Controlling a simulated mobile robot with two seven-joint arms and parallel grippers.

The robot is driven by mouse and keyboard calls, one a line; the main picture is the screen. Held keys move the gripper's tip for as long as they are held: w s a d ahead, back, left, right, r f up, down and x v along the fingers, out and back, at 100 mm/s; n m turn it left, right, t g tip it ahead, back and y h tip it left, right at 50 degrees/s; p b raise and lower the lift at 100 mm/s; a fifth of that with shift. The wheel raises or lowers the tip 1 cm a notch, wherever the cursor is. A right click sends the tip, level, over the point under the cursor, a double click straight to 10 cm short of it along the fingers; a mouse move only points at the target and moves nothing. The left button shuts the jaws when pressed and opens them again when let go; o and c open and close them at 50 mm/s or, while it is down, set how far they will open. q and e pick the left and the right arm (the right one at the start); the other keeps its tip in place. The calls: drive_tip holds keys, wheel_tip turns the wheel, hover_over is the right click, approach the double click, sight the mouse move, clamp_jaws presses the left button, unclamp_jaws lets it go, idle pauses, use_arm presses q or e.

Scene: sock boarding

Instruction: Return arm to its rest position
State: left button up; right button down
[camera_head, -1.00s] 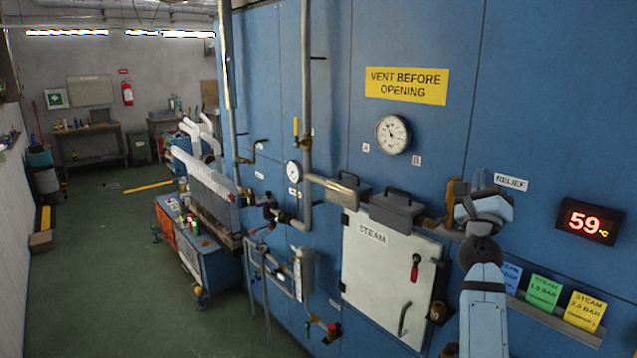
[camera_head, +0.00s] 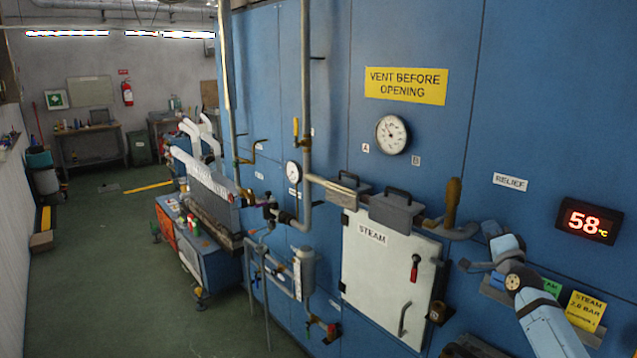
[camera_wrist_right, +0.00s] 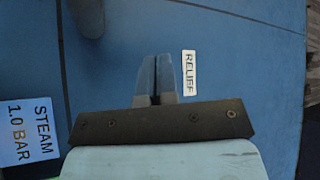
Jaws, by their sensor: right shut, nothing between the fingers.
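My right arm comes in from the lower right in the head view. Its gripper (camera_head: 467,266) points left, below the relief handle (camera_head: 453,203) and the RELIEF label (camera_head: 510,182). In the right wrist view the two fingers (camera_wrist_right: 156,78) are together and empty, with the RELIEF label (camera_wrist_right: 189,73) beside them against the blue panel. The brown relief handle stands upright and apart from the gripper. My left gripper is not in view.
The white STEAM door (camera_head: 387,262) with a red handle is left of the gripper. A yellow STEAM card (camera_head: 585,311) is partly beside my arm.

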wheel_tip(320, 180, down, 6)
drive_tip(key=d+n+g+h, duration=0.2)
drive_tip(key=n+g, duration=0.2)
drive_tip(key=n, duration=1.2)
drive_tip(key=s+a+f+g+y, duration=0.1)
drive_tip(key=s+a+f, duration=0.5)
drive_tip(key=s+f, duration=0.3)
drive_tip(key=s+a+f+g+y, duration=0.1)
drive_tip(key=s+a+f, duration=0.5)
drive_tip(key=f, duration=0.5)
drive_tip(key=s+a+f+g+y, duration=0.1)
drive_tip(key=s+a+f, duration=0.2)
drive_tip(key=s, duration=0.8)
drive_tip(key=s+a+f+g, duration=0.2)
drive_tip(key=s+a+f, duration=0.2)
drive_tip(key=s, duration=0.7)
drive_tip(key=s+a+f+g+y, duration=0.1)
drive_tip(key=s+a+f, duration=0.3)
drive_tip(key=s, duration=0.8)
drive_tip(key=shift+a+m+y, duration=0.3)
drive_tip(key=shift+a, duration=0.25)
